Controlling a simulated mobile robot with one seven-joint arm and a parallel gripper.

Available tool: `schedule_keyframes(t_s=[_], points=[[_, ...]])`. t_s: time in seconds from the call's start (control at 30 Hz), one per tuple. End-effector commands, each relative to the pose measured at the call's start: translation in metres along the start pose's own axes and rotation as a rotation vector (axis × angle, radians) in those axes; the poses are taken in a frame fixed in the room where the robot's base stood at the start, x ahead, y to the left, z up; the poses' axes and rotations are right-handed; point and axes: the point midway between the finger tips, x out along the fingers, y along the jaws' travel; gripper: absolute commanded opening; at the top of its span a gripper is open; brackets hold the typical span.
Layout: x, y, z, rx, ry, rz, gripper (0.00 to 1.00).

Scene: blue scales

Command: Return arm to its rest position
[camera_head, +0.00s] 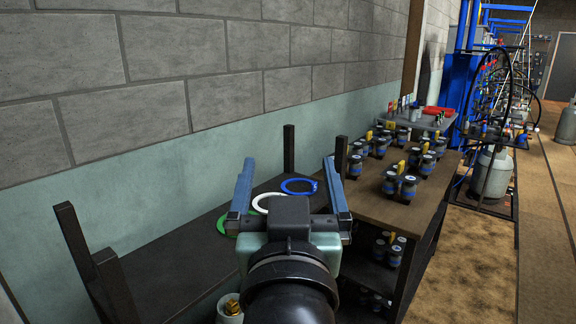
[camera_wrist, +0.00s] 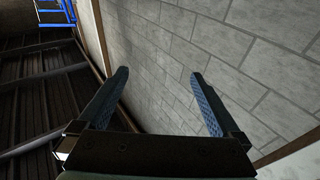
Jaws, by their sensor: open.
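My gripper (camera_head: 287,182) is open and empty in the head view, its two blue fingers spread wide. It is held above the dark table (camera_head: 175,262) by the wall. In the wrist view my gripper (camera_wrist: 160,85) points towards the grey block wall and the dark ceiling, with nothing between the fingers. Part of the table is hidden behind my arm.
A blue ring (camera_head: 299,187), a white ring (camera_head: 266,202) and a green ring (camera_head: 222,226) show around my fingers. A brown table (camera_head: 369,205) at right bears several dark cylinders. Dark posts (camera_head: 289,150) rise at the table's edges. Floor at right is partly clear.

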Motion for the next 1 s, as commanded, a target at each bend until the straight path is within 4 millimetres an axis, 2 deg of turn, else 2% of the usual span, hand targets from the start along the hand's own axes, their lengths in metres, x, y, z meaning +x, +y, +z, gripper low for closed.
schedule_keyframes(t_s=[0.03, 0.1, 0.17, 0.2, 0.27, 0.3, 0.7, 0.83, 1.0], points=[[-0.008, 0.000, -0.042, 0.001, 0.126, 0.000, 1.00], [-0.024, 0.000, -0.094, 0.002, 0.290, 0.000, 1.00], [-0.044, 0.000, -0.136, 0.002, 0.432, 0.000, 1.00], [-0.059, 0.000, -0.162, 0.003, 0.524, 0.001, 1.00], [-0.087, 0.000, -0.200, 0.003, 0.667, 0.001, 1.00], [-0.073, 0.000, -0.223, 0.003, 0.633, 0.000, 1.00], [-0.045, 0.000, -0.345, 0.004, 0.620, -0.001, 1.00], [-0.039, 0.000, -0.375, 0.004, 0.619, -0.002, 1.00], [-0.035, 0.000, -0.395, 0.004, 0.618, -0.002, 1.00]])
